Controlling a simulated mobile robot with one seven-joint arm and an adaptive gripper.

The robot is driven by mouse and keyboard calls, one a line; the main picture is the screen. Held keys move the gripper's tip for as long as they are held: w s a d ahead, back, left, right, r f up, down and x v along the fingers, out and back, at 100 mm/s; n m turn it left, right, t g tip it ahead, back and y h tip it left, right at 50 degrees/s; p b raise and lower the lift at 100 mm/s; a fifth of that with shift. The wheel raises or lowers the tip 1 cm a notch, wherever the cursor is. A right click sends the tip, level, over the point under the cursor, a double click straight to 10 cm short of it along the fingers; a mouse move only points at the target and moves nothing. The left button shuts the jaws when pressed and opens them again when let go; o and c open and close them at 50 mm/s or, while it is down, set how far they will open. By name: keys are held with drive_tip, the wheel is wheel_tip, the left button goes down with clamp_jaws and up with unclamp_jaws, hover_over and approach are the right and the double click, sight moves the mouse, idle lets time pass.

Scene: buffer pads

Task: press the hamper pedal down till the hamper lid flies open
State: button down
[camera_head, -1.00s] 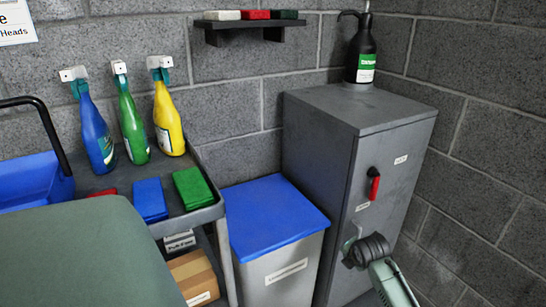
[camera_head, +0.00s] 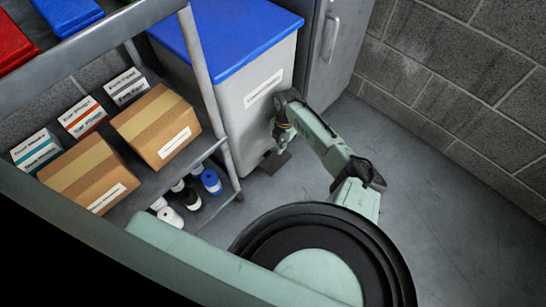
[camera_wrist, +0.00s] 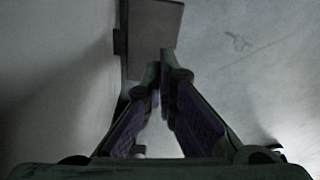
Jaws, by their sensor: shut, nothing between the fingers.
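The hamper (camera_head: 250,110) is a light grey bin with a white label and a blue lid (camera_head: 222,32), which lies shut. Its pedal (camera_head: 273,164) is a dark flat plate at the foot of the hamper front, close to the floor. My gripper (camera_head: 278,148) points down right at the pedal, in front of the hamper. In the wrist view my gripper (camera_wrist: 164,72) has its fingers together and empty, with the tips at the near edge of the pedal (camera_wrist: 152,38). I cannot tell whether they touch it.
A grey trolley (camera_head: 225,150) stands left of the hamper, with cardboard boxes (camera_head: 157,125) and small cartons on its shelf. Coloured bottles (camera_head: 210,181) stand below. A grey cabinet (camera_head: 335,45) stands behind on the right. The floor (camera_head: 440,190) to the right is clear.

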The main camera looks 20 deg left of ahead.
sight(278, 161)
drive_tip(key=shift+s+a+f+b, duration=0.1)
drive_tip(key=shift+s+f+b, duration=0.05)
drive_tip(key=shift+f+b, duration=1.4)
drive_tip(key=shift+s+a+f+b, duration=0.15)
drive_tip(key=shift+f+b, duration=0.95)
drive_tip(key=shift+f, duration=0.85)
drive_tip(key=shift+d, duration=0.1)
